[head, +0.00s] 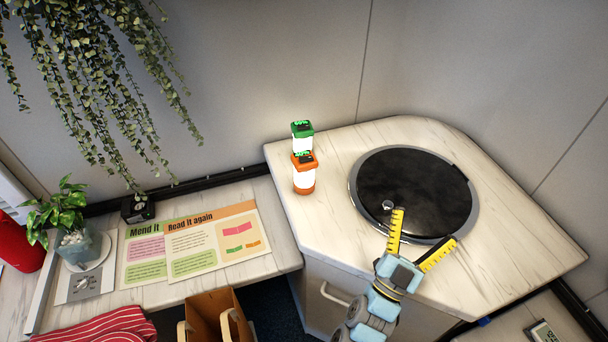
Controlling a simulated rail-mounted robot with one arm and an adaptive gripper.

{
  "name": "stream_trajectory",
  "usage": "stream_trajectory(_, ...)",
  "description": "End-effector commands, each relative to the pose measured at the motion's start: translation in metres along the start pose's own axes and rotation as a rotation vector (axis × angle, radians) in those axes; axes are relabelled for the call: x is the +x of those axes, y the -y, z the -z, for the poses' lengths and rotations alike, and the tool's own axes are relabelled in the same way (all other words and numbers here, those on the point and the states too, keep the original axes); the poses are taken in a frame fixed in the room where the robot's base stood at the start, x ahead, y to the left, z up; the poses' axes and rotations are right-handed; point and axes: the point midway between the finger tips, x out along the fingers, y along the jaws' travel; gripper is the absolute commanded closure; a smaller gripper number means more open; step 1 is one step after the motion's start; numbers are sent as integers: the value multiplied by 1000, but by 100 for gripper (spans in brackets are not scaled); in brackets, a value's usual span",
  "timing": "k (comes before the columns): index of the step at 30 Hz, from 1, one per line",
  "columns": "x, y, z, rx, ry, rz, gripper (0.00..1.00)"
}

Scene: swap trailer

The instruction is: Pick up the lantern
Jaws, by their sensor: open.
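Two lanterns stand close together at the left end of the marble-look counter. The orange-topped lantern (304,174) is in front and has a glowing white body with an orange base. The green-topped lantern (302,135) is right behind it, and its lower part is hidden by the orange one. Both look upright. My gripper (425,232) is open and empty, with yellow ruler-marked fingers spread. It is in front of and over the near edge of the round dark lid, to the right of the lanterns and apart from them.
The counter (505,262) has a round black lid (415,187) with a knob. Left are two leaflets (190,245), a potted plant (75,235), a small black box (137,208) and a striped cloth (100,328). A brown crate (215,318) stands below. Hanging vines (100,60) are upper left.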

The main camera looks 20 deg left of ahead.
Motion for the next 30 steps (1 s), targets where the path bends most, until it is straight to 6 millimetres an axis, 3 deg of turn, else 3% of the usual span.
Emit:
stream_trajectory(8,41,25,-37,65,212,56,4)
stream_trajectory(15,63,62,-58,113,405,161,4)
stream_trajectory(22,70,104,-64,135,573,300,4)
stream_trajectory(30,56,154,-58,118,758,502,4)
